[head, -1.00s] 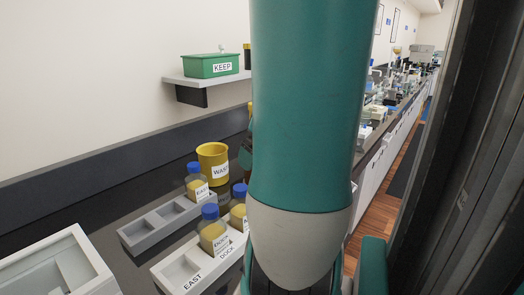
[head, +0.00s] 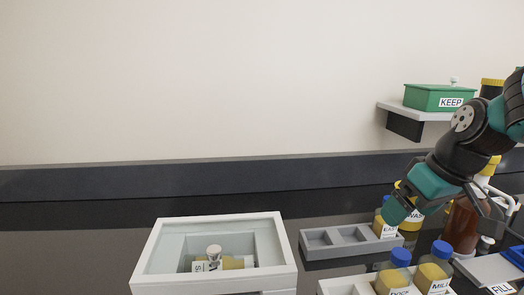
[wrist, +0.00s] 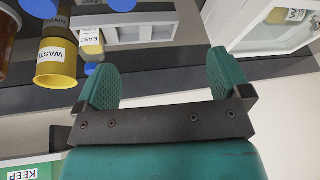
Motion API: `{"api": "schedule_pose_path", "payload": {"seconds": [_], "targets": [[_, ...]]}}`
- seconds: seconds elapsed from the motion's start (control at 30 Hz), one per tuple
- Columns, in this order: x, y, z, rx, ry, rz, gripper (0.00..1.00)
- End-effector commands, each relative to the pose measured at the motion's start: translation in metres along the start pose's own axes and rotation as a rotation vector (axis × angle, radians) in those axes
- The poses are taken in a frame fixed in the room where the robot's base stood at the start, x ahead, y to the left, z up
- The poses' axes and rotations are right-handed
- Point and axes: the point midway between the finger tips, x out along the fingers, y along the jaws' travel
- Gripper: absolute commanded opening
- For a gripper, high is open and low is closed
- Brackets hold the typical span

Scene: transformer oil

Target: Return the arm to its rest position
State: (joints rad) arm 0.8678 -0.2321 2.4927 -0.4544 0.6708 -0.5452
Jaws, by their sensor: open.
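My gripper (wrist: 163,80) is open in the wrist view, with nothing between its two teal fingers. In the head view my arm comes in from the right edge. Its end hangs over the racks at the right and covers part of the yellow waste cup (head: 414,222) and of the bottles behind it. The waste cup also shows in the wrist view (wrist: 57,62), to the left of the fingers.
A white open box (head: 146,265) holds a bottle lying on its side (head: 237,262). A grey rack (head: 318,243) and a white rack (head: 335,287) hold blue-capped bottles. A green KEEP box (head: 430,97) sits on a wall shelf (head: 428,113). Dark counter at left is clear.

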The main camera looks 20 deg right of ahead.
Motion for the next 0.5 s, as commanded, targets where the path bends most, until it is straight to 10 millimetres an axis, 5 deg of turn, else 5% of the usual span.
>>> {"api": "schedule_pose_path", "payload": {"seconds": [0.23, 0.5], "targets": [[0.020, -0.126, -0.012, -0.240, -0.092, -0.180, 0.95], [0.018, -0.233, 0.030, -0.459, -0.215, -0.312, 0.95]]}}
